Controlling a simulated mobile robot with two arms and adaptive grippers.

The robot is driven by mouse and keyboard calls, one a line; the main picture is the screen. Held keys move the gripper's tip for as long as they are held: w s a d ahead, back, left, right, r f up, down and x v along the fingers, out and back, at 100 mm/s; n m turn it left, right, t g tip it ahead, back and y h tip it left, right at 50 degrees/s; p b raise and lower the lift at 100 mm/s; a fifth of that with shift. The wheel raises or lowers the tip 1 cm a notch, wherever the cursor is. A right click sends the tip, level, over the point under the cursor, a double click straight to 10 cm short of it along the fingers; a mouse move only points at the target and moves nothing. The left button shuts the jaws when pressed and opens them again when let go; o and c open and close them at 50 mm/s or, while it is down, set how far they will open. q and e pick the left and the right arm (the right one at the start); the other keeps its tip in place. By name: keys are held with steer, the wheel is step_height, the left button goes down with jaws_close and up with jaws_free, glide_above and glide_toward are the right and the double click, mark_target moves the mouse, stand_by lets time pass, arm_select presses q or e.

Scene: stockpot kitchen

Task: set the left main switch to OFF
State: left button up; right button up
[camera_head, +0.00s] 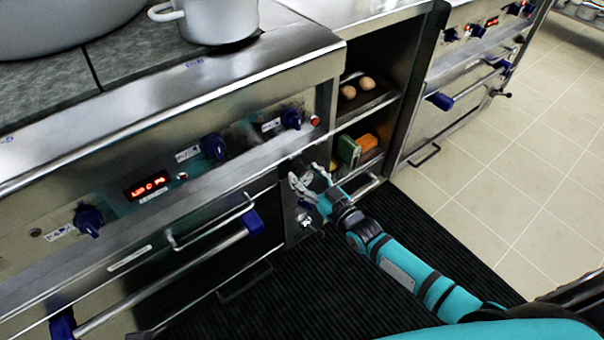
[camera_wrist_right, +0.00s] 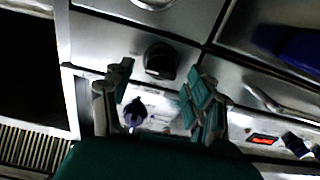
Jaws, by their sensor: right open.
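My right gripper (camera_head: 307,183) is open and empty, in front of the narrow steel panel (camera_head: 291,222) between the oven front and the open shelf. In the right wrist view, its two fingers (camera_wrist_right: 160,88) stand apart. A black rotary knob (camera_wrist_right: 160,60) on a steel plate shows there, between and just beyond the fingertips; it looks like the main switch. I see no contact with it. In the head view, the gripper covers that part of the panel, and I cannot read the switch's setting. My left gripper is not in view.
The oven's control strip carries blue knobs (camera_head: 213,146) and a red-lit display (camera_head: 147,186). A towel-bar handle (camera_head: 212,228) sits below. The shelf (camera_head: 379,104) holds eggs and boxes. A pot (camera_head: 221,20) stands on the cooktop. The tiled floor at right is clear.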

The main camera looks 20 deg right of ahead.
mark_target(299, 170)
steer(key=shift+x, duration=1.1)
steer(key=c, duration=1.1)
